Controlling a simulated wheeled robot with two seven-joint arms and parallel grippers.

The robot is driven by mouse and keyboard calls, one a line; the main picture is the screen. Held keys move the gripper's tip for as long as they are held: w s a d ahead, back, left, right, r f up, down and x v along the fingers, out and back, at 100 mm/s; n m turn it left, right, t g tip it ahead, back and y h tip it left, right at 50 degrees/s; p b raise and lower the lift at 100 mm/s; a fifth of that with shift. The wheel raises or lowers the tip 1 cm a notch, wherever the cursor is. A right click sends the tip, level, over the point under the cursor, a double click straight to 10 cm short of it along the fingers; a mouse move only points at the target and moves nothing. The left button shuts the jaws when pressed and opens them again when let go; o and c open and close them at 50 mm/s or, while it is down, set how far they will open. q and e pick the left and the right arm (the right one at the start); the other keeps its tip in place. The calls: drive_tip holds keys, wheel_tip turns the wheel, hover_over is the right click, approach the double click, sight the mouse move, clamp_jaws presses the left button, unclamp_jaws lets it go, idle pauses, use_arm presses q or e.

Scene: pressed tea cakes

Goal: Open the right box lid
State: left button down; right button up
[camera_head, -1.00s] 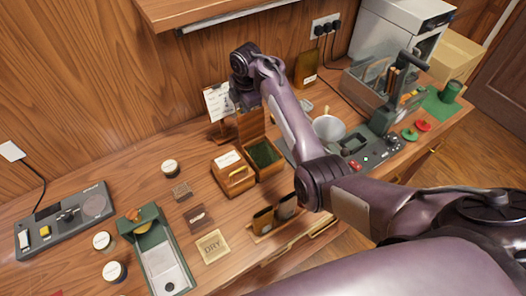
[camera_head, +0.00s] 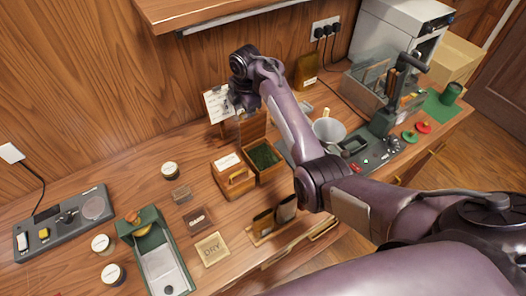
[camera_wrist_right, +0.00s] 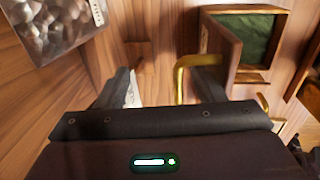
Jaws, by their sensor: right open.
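The right box (camera_head: 270,172) is wooden and stands open, with dark green contents showing inside. Its lid (camera_head: 253,127) stands raised upright at the back of the box. In the right wrist view the box (camera_wrist_right: 250,75) is at the upper right, with the lid (camera_wrist_right: 222,45) standing at its left side. A brass handle (camera_wrist_right: 181,78) sticks out from the lid, close to the right-hand finger. My right gripper (camera_head: 243,103) is open at the raised lid, and it also shows in the right wrist view (camera_wrist_right: 163,86). Contact with the handle is unclear. My left gripper is out of view.
A closed wooden box (camera_head: 230,188) with a brass handle stands just left of the open one. A small stand with a paper card (camera_head: 216,104) is behind my gripper. Pouches (camera_head: 263,222) stand in front, and a white bowl (camera_head: 329,131) is to the right.

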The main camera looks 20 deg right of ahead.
idle(0.3)
wheel_tip(320, 180, up, 7)
drive_tip(key=p, duration=0.3)
drive_tip(key=shift+p, duration=0.35)
idle(0.4)
idle(0.4)
